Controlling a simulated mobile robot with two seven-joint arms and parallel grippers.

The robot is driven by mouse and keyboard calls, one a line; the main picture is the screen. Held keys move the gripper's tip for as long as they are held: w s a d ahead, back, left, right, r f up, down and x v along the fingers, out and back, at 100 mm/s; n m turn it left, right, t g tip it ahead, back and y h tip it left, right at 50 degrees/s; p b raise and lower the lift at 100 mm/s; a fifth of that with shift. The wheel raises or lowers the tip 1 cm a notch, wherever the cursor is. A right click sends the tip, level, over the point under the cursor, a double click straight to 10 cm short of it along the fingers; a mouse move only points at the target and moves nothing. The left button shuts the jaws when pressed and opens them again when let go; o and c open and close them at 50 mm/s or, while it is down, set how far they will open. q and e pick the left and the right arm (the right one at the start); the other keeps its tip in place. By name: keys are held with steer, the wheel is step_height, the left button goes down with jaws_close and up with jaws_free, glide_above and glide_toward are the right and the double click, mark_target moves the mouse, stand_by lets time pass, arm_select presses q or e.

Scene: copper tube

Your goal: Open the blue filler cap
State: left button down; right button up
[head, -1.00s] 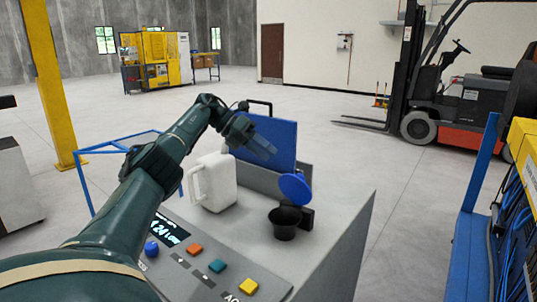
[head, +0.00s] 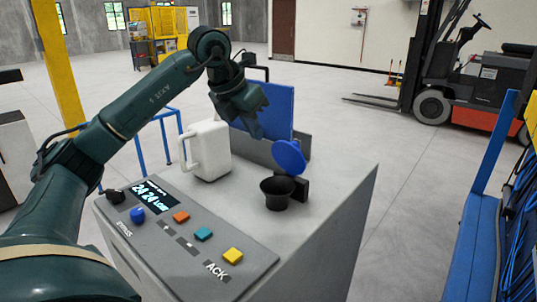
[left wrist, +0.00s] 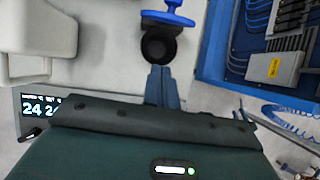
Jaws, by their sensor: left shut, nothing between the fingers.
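The blue filler cap (head: 289,157) stands tilted up at the back of the black filler cup (head: 277,194), and the cup's mouth is uncovered. In the left wrist view the cap (left wrist: 168,18) is at the top, just beyond the dark cup (left wrist: 158,46). My left gripper (head: 257,133) is shut and empty, its fingers pointing down, in front of the blue panel and left of the cap in the head view. In the left wrist view its closed fingers (left wrist: 161,72) point toward the cup. I cannot tell the exact gap. My right gripper is out of view.
A white jug (head: 208,152) stands left of the cup on the grey machine top (head: 325,178). A blue panel (head: 280,108) rises behind. A console with a display (head: 150,197) and coloured buttons is in front. The machine top right of the cup is clear.

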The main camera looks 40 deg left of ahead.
mark_target(279, 150)
arm_select(q)
steer(key=shift+t+y, duration=0.3)
steer(key=shift+y, duration=0.1)
steer(key=x, duration=0.3)
steer(key=w+d+p+x, duration=0.1)
steer(key=x, duration=0.2)
steer(key=r+x, duration=0.1)
steer(key=x, duration=0.3)
steer(key=shift+w+d, duration=0.2)
steer(key=shift+w, duration=0.05)
steer(key=shift+w+p, duration=0.3)
steer(key=shift+w, duration=0.1)
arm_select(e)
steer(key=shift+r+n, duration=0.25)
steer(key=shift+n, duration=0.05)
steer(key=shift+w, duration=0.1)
